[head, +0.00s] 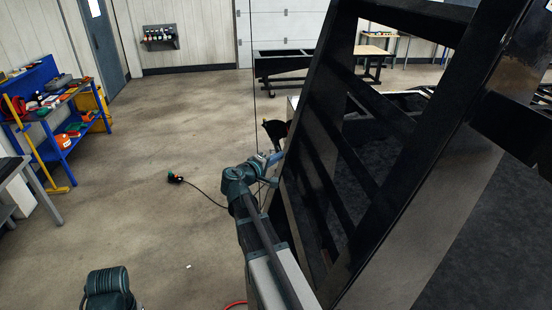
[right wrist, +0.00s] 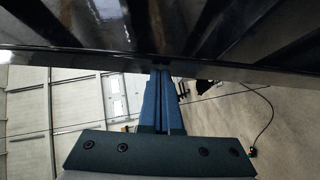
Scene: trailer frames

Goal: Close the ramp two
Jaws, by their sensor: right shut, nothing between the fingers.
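The ramp (head: 345,150) is a black metal frame with several crossbars, standing steeply tilted in the centre and right of the head view. Its dark glossy edge (right wrist: 80,50) fills the top of the right wrist view. My right gripper (head: 274,158) is at the ramp's left edge in the head view. In the right wrist view its blue fingers (right wrist: 162,80) are shut together with nothing between them. Their tips meet the edge of the ramp in the picture; I cannot tell whether they press on it. My left gripper is not in view.
A blue shelf (head: 62,140) with tools stands at the far left. A black trailer frame (head: 283,66) stands at the back. A cable with a small plug (head: 175,178) lies on the floor. The floor left of my right arm is mostly clear.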

